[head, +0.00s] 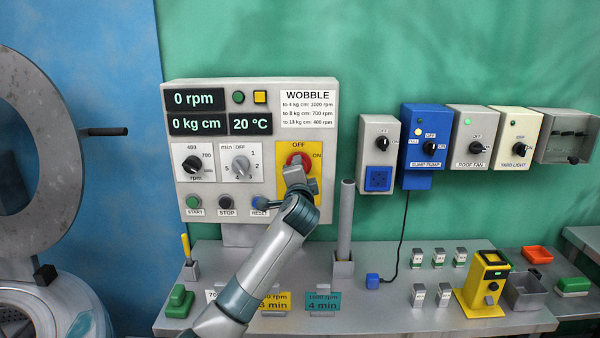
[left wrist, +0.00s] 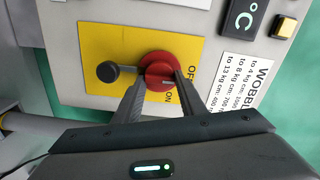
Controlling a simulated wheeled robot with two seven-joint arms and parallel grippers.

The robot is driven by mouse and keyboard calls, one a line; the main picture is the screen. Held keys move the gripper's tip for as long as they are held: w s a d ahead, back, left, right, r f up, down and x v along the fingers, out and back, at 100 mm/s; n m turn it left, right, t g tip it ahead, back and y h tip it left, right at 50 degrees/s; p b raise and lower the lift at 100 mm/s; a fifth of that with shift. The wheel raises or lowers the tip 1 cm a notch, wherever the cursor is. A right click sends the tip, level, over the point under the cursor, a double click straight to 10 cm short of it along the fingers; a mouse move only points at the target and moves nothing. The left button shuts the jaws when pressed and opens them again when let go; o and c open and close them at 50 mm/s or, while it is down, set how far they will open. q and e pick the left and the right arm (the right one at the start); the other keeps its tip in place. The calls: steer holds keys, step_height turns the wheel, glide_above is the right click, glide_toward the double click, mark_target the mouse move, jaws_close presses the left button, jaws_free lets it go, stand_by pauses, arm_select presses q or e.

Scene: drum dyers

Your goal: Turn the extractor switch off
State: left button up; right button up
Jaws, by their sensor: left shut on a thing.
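The extractor switch seems to be the red rotary knob (head: 297,160) on a yellow plate (head: 284,152) at the right of the grey control panel. OFF is printed above it and ON to its right. My left gripper (head: 299,178) is at the knob and hides its lower part. In the left wrist view the fingers (left wrist: 160,84) are shut on opposite sides of the red knob (left wrist: 158,68). A pale mark shows on the knob, but I cannot tell exactly where it points. A black round-headed part (left wrist: 107,71) sticks out beside it. My right gripper is out of view.
The panel (head: 215,158) also carries displays, two black-and-grey dials and several buttons. Switch boxes, including a blue one (head: 425,135), hang on the wall at right. A grey tube (head: 346,220) stands right of my arm. Cards and small containers stand on the bench (head: 390,315).

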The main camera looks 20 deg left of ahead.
arm_select(q)
steer(key=shift+f, duration=0.15)
steer(key=o, duration=1)
steer(key=shift+o, duration=0.2)
steer(key=shift+s, duration=0.1)
steer(key=b+v, duration=0.4)
steer(key=v, duration=1.3)
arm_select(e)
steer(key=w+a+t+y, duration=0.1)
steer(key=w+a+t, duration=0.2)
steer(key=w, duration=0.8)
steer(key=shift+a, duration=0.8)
